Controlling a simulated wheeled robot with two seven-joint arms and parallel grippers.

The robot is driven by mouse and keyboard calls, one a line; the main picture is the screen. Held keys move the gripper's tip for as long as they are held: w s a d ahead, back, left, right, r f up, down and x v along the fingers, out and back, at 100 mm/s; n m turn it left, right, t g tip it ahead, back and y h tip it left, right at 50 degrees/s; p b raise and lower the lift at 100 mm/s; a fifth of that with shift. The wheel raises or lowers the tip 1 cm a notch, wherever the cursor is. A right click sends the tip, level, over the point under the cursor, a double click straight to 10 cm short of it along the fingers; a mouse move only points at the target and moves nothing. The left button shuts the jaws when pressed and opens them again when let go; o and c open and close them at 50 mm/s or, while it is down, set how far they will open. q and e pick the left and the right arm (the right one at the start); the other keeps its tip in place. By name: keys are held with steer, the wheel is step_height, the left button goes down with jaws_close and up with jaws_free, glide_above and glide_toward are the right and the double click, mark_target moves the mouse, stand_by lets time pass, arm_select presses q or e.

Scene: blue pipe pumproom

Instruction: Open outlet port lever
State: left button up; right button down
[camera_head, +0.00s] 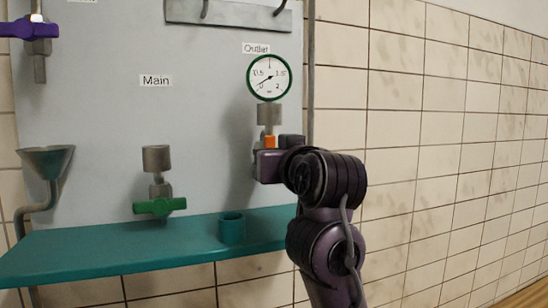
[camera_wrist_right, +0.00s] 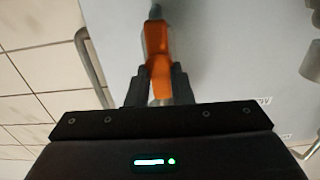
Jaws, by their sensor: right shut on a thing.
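The outlet lever (camera_wrist_right: 156,45) is orange and lies between the fingers of my right gripper (camera_wrist_right: 160,88) in the right wrist view. The gripper is shut on it. In the head view a small orange part of the lever (camera_head: 270,141) shows below the grey outlet fitting (camera_head: 269,115), and my right gripper (camera_head: 272,150) hides the rest. The round outlet gauge (camera_head: 269,77) with a green rim hangs above the fitting, under the "Outlet" label (camera_head: 256,48). Its needle points to the lower left, near the low end. My left gripper is not in view.
A green-handled valve (camera_head: 160,206) sits below the "Main" label. A teal shelf (camera_head: 110,246) carries a teal cup (camera_head: 231,228). A funnel (camera_head: 46,160) and a purple lever (camera_head: 28,28) are at the left. A vertical pipe (camera_head: 311,70) runs beside the panel.

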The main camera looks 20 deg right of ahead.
steer(key=c, duration=1.3)
jaws_free()
steer(key=s+b, duration=0.4)
steer(key=s, duration=0.3)
steer(key=shift+s+d, duration=0.15)
steer(key=shift+s, duration=0.25)
